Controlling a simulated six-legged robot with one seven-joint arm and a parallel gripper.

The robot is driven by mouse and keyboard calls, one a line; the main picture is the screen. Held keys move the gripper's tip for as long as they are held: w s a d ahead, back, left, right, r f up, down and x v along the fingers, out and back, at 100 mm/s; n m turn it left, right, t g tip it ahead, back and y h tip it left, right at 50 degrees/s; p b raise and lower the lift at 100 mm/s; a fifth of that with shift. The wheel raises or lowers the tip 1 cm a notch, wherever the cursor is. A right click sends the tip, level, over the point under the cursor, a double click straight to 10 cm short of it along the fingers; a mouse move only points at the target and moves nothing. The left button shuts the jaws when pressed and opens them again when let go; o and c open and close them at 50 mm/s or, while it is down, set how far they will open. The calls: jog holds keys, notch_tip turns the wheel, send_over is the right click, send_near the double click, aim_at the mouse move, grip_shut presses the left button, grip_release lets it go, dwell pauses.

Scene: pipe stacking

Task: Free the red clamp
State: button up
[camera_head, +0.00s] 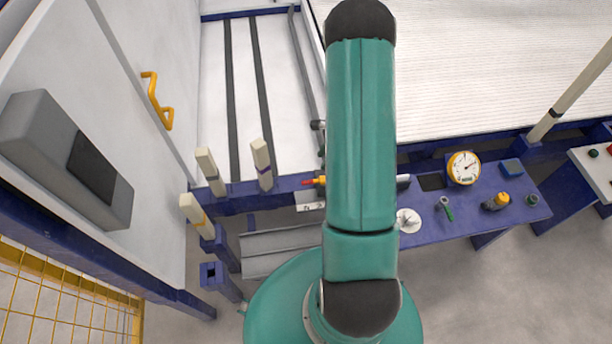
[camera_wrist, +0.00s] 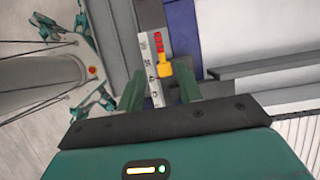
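In the head view the red clamp (camera_head: 308,183) shows at the blue rail's edge, just left of my arm. My gripper (camera_wrist: 160,84) has its two teal fingers apart. The yellow part and the plate show between and beyond the fingertips. I see no contact with the clamp. In the head view my gripper is hidden behind my arm.
A blue bench (camera_head: 480,215) to the right carries a round gauge (camera_head: 464,167), a green-handled tool (camera_head: 446,208) and a yellow-black knob (camera_head: 496,201). Pale posts (camera_head: 262,165) stand along the blue rail. A yellow mesh fence (camera_head: 60,300) is at lower left.

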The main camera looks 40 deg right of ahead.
aim_at(309, 181)
jog(key=x, duration=1.2)
jog(key=shift+s+d+f, duration=0.1)
jog(key=shift+s+d, duration=0.05)
jog(key=shift+d, duration=0.05)
grip_shut()
